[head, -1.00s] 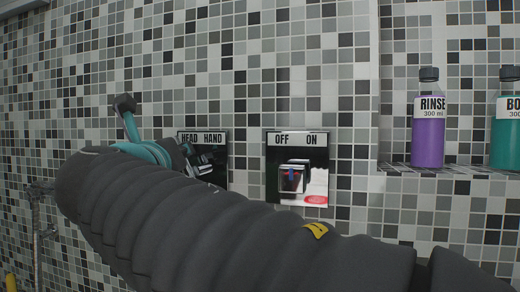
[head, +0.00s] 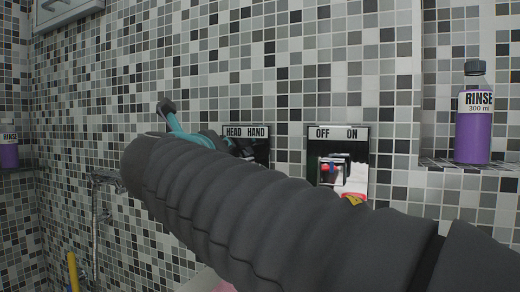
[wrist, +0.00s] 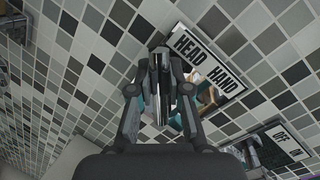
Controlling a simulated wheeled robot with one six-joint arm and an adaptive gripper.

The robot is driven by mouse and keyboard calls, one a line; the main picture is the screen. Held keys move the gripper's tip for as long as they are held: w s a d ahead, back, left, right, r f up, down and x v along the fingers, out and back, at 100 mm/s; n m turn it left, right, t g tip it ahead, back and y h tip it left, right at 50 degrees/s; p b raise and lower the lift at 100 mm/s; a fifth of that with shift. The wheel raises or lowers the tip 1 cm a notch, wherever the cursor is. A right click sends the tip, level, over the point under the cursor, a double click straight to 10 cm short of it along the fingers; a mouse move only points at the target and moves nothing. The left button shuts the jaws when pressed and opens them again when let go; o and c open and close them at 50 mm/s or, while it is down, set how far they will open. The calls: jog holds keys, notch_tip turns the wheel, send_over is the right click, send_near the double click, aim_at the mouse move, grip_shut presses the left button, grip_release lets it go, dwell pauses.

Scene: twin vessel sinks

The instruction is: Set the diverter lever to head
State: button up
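The diverter's dark glossy plate, labelled HEAD on the left and HAND on the right, is on the tiled wall in the head view (head: 261,150), partly hidden by my arm. In the wrist view its label strip (wrist: 208,62) is tilted beside my fingers. My gripper (wrist: 162,68) is in front of the plate, its fingers close together. The lever's setting is hidden. In the head view my gripper (head: 238,146) is mostly behind my arm.
Right of the diverter is an OFF/ON plate (head: 338,150) with a chrome lever, also in the wrist view (wrist: 280,145). A purple RINSE bottle (head: 473,125) stands on a ledge at right. A hand shower (head: 105,178) hangs at left.

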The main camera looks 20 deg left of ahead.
jog(key=o, duration=0.5)
jog(key=shift+c, duration=0.2)
jog(key=s+d, duration=0.1)
jog(key=s, duration=1.1)
jog(key=shift+d, duration=0.15)
